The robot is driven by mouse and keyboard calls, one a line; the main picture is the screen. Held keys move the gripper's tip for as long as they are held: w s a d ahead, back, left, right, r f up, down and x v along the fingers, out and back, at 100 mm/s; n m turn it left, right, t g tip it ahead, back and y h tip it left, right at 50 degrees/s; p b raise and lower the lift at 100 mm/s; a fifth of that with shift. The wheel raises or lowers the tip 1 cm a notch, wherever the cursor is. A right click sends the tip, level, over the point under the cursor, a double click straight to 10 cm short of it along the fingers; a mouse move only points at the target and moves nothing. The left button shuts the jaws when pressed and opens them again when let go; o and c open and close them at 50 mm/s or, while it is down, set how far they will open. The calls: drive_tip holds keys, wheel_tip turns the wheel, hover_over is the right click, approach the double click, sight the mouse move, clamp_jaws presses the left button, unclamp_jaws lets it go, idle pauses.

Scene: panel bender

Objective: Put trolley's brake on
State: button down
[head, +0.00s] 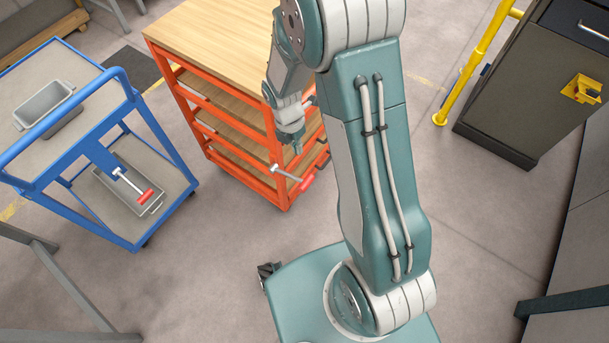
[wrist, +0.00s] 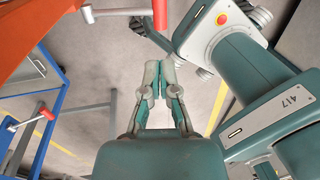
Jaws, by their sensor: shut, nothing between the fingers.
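A blue trolley (head: 100,213) with a push handle stands at the left in the head view. A lever with a red grip (head: 145,197) sticks out on its near side; that lever also shows at the left edge of the wrist view (wrist: 45,112). An orange shelf trolley (head: 283,190) with a wooden top stands at the centre. Its own lever with a red grip (head: 307,183) sticks out low at its near corner, and shows at the top of the wrist view (wrist: 160,14). My gripper (head: 297,149) is shut and empty, apart from both levers; its fingers show in the wrist view (wrist: 159,72).
A grey bin (head: 48,104) sits on the blue trolley's top and another (head: 128,190) on its lower shelf. A dark cabinet (head: 530,85) and yellow rail (head: 475,62) stand at right. Bare floor (head: 215,240) lies between the trolleys and my base.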

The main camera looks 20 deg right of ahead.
sight(306, 181)
drive_tip(key=f, duration=0.4)
drive_tip(key=s+d+f, duration=0.1)
drive_tip(key=f, duration=0.4)
drive_tip(key=s+f, duration=0.1)
drive_tip(key=f, duration=0.3)
drive_tip(key=shift+d+f, duration=0.2)
drive_tip(key=shift+f, duration=0.15)
drive_tip(key=shift+f, duration=0.1)
